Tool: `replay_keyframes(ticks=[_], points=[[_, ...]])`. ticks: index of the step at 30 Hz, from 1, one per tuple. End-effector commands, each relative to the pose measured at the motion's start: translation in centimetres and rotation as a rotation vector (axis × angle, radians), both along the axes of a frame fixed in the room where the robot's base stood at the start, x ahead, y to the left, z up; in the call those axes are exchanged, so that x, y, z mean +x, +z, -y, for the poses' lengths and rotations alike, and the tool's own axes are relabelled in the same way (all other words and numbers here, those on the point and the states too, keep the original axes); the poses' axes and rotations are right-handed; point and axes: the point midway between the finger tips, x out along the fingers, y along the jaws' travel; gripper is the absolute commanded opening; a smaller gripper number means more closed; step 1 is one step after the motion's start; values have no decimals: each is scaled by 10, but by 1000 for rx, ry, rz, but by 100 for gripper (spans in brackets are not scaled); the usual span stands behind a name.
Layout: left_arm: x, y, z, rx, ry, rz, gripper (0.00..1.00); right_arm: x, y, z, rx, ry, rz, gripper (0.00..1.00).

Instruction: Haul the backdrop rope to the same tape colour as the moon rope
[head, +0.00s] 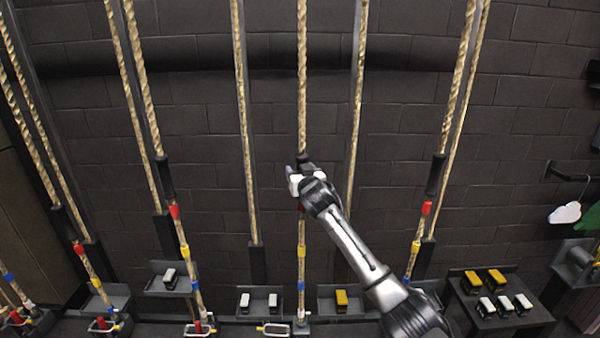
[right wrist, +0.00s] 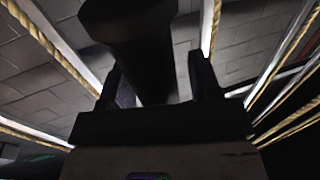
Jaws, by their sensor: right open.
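Several tan ropes hang along the dark wall, with black sleeves and red, yellow and blue tape bands. I cannot tell which are the backdrop and moon ropes. My right gripper (head: 304,174) is at the black sleeve on the middle rope (head: 303,80). In the right wrist view, my right gripper (right wrist: 155,72) is open, with its fingers on either side of a dark cylinder (right wrist: 140,45); contact is unclear. Below it the middle rope has a yellow band (head: 301,251). The right rope (head: 457,85) has red (head: 426,209) and yellow (head: 415,247) bands below its sleeve (head: 435,176).
Black trays along the bottom hold small white blocks (head: 245,301) and a yellow block (head: 341,298). A stand (head: 500,320) at right carries more blocks. A white cloud shape (head: 565,213) hangs from a wall bracket at far right.

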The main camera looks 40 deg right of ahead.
Motion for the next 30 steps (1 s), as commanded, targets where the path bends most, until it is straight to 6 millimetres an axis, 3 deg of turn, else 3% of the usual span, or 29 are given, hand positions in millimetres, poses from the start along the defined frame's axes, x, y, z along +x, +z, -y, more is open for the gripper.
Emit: replay_keyframes(ticks=[2,19,26,30], points=[[0,0,0,1,-1,0,50,0,0,0,0,0,0,56],[0,0,-4,14,-9,0,50,0,0,0,0,0,0,1],[0,-2,-3,11,-7,0,50,0,-3,0,0,0,0,0],[0,-16,-2,5,-4,0,50,0,-23,-1,0,1,-3,0]])
